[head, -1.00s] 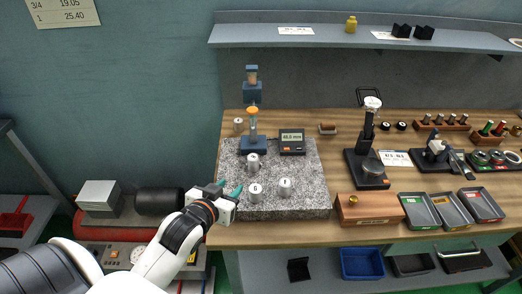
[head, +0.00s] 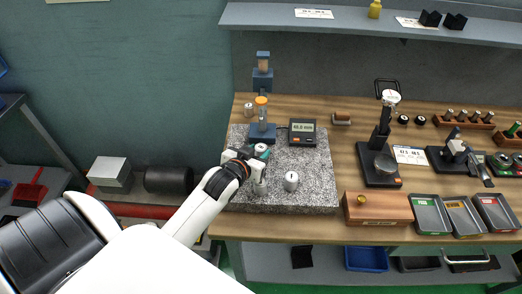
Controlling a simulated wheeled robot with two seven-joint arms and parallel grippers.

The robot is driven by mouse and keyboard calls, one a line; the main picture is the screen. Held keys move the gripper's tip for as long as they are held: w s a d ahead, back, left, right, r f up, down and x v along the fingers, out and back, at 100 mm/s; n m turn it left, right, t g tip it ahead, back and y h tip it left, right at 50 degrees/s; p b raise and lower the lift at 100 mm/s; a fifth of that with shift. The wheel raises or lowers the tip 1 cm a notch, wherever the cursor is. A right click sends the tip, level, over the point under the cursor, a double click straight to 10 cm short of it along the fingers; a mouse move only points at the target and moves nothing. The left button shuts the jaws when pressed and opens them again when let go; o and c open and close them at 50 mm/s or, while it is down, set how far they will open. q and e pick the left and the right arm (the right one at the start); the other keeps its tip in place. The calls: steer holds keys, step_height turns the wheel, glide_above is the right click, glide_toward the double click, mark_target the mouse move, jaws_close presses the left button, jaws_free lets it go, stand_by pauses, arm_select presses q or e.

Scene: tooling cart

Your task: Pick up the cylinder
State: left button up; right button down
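Several small silver cylinders show in the head view. One cylinder (head: 261,149) is at the far middle of the speckled granite plate (head: 312,204), in front of the height gauge (head: 262,132). Another cylinder (head: 291,181) stands upright at the plate's front right. My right gripper is out of view.
Another cylinder (head: 248,109) is on the wood at the back left. A dial gauge stand (head: 381,160), a wooden box (head: 378,209) and small trays (head: 430,215) lie to the right. A shelf (head: 340,22) runs above.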

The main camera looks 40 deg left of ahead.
mark_target(264, 147)
arm_select(q)
steer(key=x, duration=0.4)
steer(key=shift+w+r+p, duration=0.15)
steer(key=shift+p, duration=0.25)
steer(key=c, duration=0.7)
steer(key=shift+r, duration=0.1)
